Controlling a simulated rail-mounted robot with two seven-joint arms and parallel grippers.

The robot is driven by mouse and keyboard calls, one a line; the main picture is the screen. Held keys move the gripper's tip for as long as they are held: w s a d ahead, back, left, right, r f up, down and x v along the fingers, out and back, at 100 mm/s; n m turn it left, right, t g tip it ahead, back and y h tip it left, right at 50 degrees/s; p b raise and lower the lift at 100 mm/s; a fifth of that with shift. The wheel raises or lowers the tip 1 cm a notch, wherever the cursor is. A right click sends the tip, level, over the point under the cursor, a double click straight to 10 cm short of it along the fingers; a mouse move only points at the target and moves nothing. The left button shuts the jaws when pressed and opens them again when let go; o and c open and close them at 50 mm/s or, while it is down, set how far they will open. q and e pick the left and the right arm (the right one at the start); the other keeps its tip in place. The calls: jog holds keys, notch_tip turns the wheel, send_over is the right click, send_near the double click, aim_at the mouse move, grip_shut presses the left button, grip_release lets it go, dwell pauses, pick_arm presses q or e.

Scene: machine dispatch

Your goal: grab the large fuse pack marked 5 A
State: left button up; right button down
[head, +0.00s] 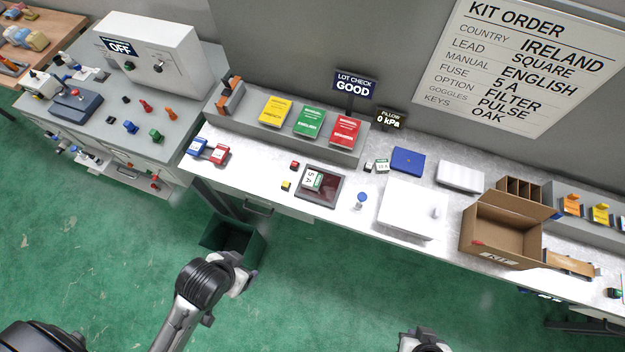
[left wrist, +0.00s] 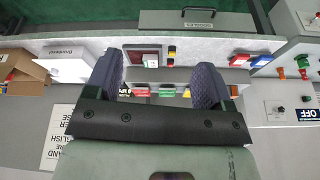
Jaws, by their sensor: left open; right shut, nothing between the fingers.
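The fuse pack marked 5 A (head: 312,180) is a white and green block lying on a dark red tray (head: 331,195) on the white bench. It also shows in the left wrist view, on the tray (left wrist: 143,49). My left gripper (head: 241,281) is near the bench front, over the floor by the dark bin, away from the pack. In the left wrist view its two fingers (left wrist: 157,76) are spread with nothing between them. My right gripper (head: 425,344) is at the bottom edge, partly cut off; it is shut and empty, well away from the pack.
Red and yellow small cubes (head: 286,185) lie left of the tray. Small labelled blocks (head: 381,166) and a blue stamp-like thing (head: 361,201) stand to the right. Behind are yellow, green and red booklets (head: 309,121). A white box (head: 412,209) and open carton (head: 497,236) stand further right.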

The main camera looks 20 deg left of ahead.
pick_arm(q)
jog(key=o, duration=0.3)
jog(key=shift+o, duration=0.2)
